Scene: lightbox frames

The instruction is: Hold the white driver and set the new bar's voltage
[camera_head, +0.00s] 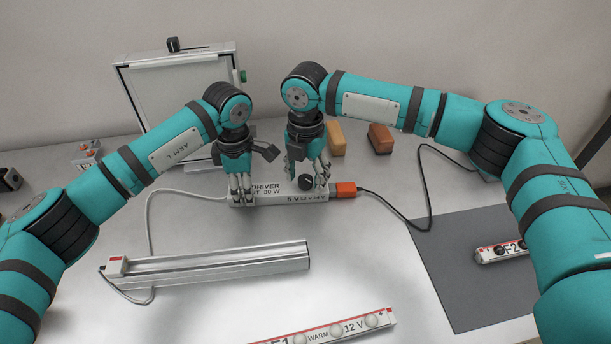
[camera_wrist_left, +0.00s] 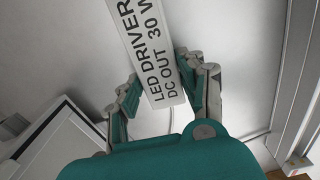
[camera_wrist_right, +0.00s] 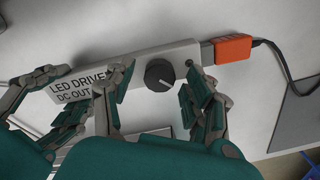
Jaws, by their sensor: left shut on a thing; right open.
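The white driver (camera_head: 278,200) lies on the table below both arms, its label reading LED DRIVER, DC OUT 30 W. My left gripper (camera_head: 241,196) is shut on its left end; the left wrist view shows the labelled body (camera_wrist_left: 150,60) between the fingers. A black round knob (camera_wrist_right: 160,73) sits on the driver's top toward the right. My right gripper (camera_head: 307,182) is open, pointing down, with one finger on each side of the knob; contact cannot be told. A bar marked WARM 12 V (camera_head: 325,332) lies at the front. Another bar (camera_head: 500,252) lies at right, partly hidden.
An orange connector (camera_head: 346,190) with a black cable meets the driver's right end. A metal channel (camera_head: 205,268) lies in front, a white cable running from its left end. A grey mat (camera_head: 455,290) is at right. Two blocks (camera_head: 335,138) (camera_head: 380,138) stand behind.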

